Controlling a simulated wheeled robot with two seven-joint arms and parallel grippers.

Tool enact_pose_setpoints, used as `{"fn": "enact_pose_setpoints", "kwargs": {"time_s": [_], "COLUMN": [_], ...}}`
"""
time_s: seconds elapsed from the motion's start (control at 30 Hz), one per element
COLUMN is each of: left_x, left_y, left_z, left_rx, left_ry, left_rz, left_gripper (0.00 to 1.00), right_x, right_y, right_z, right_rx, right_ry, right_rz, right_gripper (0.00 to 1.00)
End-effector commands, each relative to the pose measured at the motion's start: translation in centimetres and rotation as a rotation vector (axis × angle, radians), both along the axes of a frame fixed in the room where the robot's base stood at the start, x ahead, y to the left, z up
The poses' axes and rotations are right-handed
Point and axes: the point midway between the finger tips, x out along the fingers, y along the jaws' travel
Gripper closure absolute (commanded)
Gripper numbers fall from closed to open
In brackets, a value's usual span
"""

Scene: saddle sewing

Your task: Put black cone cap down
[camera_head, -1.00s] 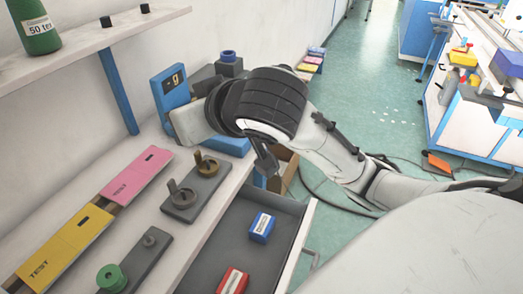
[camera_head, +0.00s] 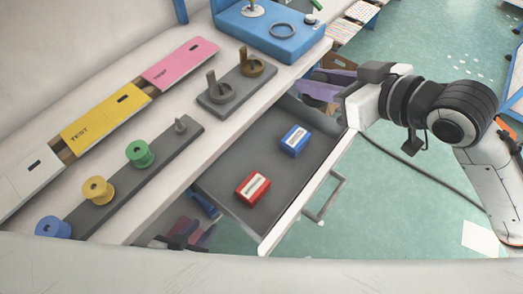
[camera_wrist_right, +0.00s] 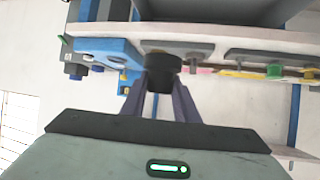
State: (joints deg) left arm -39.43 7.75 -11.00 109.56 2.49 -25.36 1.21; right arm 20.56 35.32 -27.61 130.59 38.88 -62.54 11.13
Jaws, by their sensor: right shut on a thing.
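My right gripper (camera_head: 320,90) is beside the bench, near the far end of the open drawer. In the right wrist view, its two purple-grey fingers (camera_wrist_right: 162,100) are shut on the black cone cap (camera_wrist_right: 162,66), a short dark round piece at their tips. The cap cannot be made out clearly in the head view. What seems to be my left gripper (camera_head: 190,235) shows as dark purple fingers low beside the bench, left of the drawer. It is partly hidden, and its opening is unclear.
The open grey drawer (camera_head: 235,185) holds a red box (camera_head: 252,187) and a blue box (camera_head: 295,140). The bench carries a blue stand (camera_head: 268,42), a grey plate with two round pieces (camera_head: 237,88), several spools and coloured TEST boxes (camera_head: 85,133). Open floor lies to the right.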

Motion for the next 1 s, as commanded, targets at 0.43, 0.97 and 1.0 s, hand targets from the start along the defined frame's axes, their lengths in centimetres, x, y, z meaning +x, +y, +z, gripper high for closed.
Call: {"fn": "enact_pose_setpoints", "kwargs": {"time_s": [0.43, 0.97, 1.0], "left_x": [0.1, 0.5, 0.5], "left_y": [-0.2, -0.5, -0.5], "left_z": [-3.1, -3.1, -3.1], "left_rx": [-0.001, -0.005, -0.005], "left_ry": [-0.003, -0.015, -0.015], "left_rz": [-0.004, -0.009, -0.009], "left_gripper": [0.69, 0.69, 0.69], "right_x": [-3.7, -3.7, -3.7], "right_y": [8.0, 8.0, 8.0], "right_z": [-9.8, -17.2, -17.6], "right_rx": [0.005, 0.001, 0.003], "right_ry": [-0.001, -0.004, -0.004], "right_rz": [0.427, 0.426, 0.426], "right_gripper": [0.94, 0.94, 0.94]}}
